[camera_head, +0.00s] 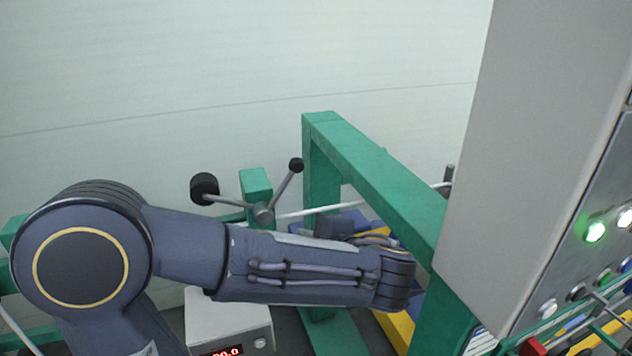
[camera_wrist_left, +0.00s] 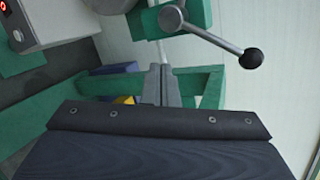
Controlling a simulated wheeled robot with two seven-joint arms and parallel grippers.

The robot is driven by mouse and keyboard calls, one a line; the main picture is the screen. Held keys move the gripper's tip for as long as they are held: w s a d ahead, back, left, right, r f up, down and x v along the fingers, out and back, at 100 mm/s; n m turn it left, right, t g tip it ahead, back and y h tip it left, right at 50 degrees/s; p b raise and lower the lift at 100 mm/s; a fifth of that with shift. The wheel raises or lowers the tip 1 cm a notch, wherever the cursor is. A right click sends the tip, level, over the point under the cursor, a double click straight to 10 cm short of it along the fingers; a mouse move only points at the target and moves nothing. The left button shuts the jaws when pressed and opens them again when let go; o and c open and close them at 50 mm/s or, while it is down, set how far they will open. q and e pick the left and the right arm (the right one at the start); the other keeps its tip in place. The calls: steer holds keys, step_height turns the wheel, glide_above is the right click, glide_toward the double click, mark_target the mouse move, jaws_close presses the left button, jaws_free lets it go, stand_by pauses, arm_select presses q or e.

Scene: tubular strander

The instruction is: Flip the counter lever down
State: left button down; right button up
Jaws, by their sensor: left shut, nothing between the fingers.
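The counter lever (camera_head: 285,185) is a thin metal rod with a black ball knob. It slants up and right from a round metal hub on a green post. The lever also shows in the left wrist view (camera_wrist_left: 215,40), where its knob is at the upper right. My left gripper (camera_wrist_left: 160,70) is shut and empty, its fingertips apart from the lever and just below the hub in that picture. In the head view my left forearm hides most of the gripper. The counter box (camera_head: 228,318), pale with a red lit display, stands partly behind my arm. My right gripper is out of sight.
A black roller (camera_head: 204,189) on a second arm sticks out left of the hub. A green frame (camera_head: 375,175) runs behind and right of my wrist. A large grey control cabinet (camera_head: 535,150) with lit buttons fills the right side. The space above the lever looks clear.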

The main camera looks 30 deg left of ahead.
mark_target(279, 190)
arm_select(q)
steer(key=w+d+r+m+t+y, duration=0.2)
steer(key=w+d+r+t, duration=0.2)
steer(key=d, duration=0.3)
steer(key=shift+w+d+r+t, duration=0.4)
steer(key=shift+w+r, duration=0.05)
steer(key=shift+r, duration=0.3)
steer(key=w+a+r+p, duration=0.1)
steer(key=w+a+p, duration=0.2)
steer(key=a, duration=0.8)
steer(key=shift+w+r, duration=0.35)
steer(key=shift+w, duration=0.1)
